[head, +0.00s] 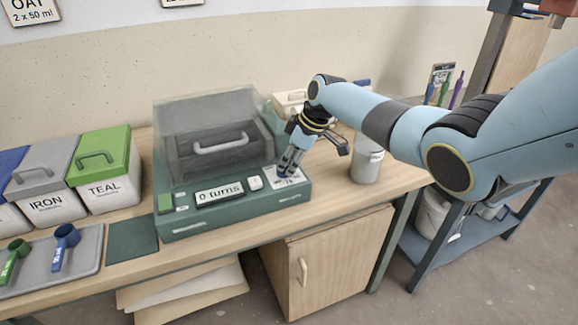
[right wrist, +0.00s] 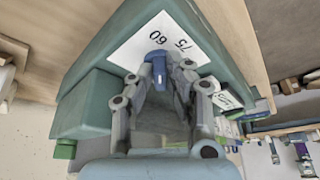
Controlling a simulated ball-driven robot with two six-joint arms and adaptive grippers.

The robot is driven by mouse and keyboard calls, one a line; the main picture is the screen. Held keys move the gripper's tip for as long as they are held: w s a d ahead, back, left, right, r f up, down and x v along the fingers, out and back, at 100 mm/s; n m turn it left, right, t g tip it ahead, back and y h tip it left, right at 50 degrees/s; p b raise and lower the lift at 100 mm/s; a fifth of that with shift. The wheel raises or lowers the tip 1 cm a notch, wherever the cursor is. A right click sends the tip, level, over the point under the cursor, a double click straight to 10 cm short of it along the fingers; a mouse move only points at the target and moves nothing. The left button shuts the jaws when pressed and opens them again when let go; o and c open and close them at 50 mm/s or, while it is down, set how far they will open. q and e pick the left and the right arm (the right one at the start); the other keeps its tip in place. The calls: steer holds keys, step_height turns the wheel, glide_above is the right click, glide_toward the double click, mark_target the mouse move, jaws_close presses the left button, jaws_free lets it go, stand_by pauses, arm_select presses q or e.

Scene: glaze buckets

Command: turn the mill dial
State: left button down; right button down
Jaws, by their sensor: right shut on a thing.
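The green mill (head: 235,222) stands on the wooden bench with a see-through grey lid and a display (head: 219,192) that reads "0 turns". Its dial plate (head: 297,181) is white and sits at the right end of the front ledge. My right gripper (head: 289,169) points down onto this plate and hides the dial in the head view. In the right wrist view the dial (right wrist: 157,63) is a small blue knob, with the numbers 60 and 75 beside it. The right gripper's fingers (right wrist: 160,79) are shut on the knob. My left gripper is not in view.
Lidded bins, grey-lidded IRON (head: 49,207) and green-lidded TEAL (head: 108,193), stand left of the mill. A grey tray (head: 85,262) holds green and blue scoops. A pale cup (head: 366,166) stands right of the mill.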

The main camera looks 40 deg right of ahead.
stand_by(0.5)
steer(key=c, duration=1.3)
jaws_free()
steer(key=shift+d+r, duration=0.1)
steer(key=v, duration=1.1)
steer(key=shift+s+d+r, duration=0.15)
steer(key=shift+r, duration=0.2)
steer(key=shift+f, duration=0.1)
